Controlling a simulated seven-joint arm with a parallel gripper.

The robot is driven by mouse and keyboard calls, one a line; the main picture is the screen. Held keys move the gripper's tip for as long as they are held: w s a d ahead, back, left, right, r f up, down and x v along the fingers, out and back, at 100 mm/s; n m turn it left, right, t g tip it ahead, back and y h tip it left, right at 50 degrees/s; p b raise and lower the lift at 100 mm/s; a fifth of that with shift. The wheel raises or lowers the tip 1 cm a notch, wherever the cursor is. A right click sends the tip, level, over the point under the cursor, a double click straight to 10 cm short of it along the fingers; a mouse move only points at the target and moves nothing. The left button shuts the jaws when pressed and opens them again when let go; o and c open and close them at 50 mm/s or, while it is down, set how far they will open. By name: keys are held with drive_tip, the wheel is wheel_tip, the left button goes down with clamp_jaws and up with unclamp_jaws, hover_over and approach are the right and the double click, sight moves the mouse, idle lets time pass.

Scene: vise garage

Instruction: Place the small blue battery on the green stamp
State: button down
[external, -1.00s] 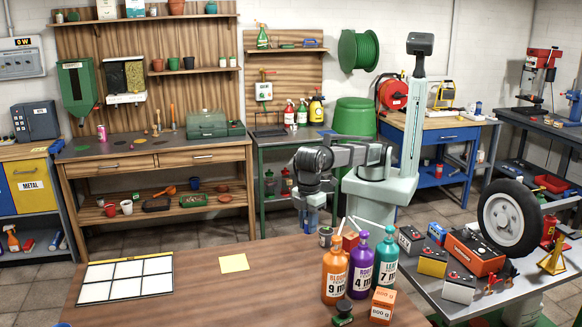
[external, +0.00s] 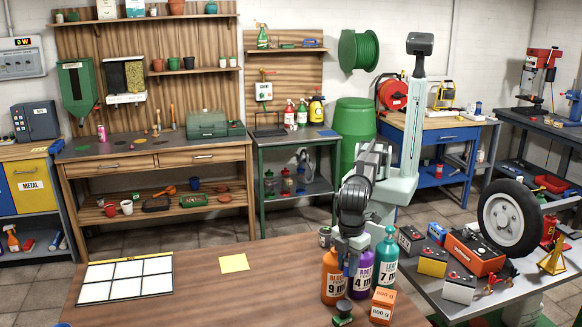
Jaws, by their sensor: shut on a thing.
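The green stamp (external: 342,308), with a dark handle, stands at the front edge of the brown table, in front of the bottles. My gripper (external: 352,252) points down at the tops of the orange and purple bottles in the picture, above and behind the stamp. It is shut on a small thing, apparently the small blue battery. The held thing is barely distinguishable from the fingers, and I see no small blue battery elsewhere on the brown table.
An orange bottle (external: 335,277), a purple bottle (external: 361,275), a teal bottle (external: 388,255) and an orange box (external: 383,305) crowd around the stamp. A yellow note (external: 234,263) and a white-panelled grid (external: 125,279) lie left. The table's middle is clear.

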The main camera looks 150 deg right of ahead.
sight(344, 305)
drive_tip(key=shift+f, duration=5.45)
drive_tip(key=shift+f, duration=0.1)
drive_tip(key=c, duration=0.9)
unclamp_jaws()
wheel_tip(344, 305, up, 12)
drive_tip(key=shift+r, duration=0.15)
drive_tip(key=shift+d, duration=0.15)
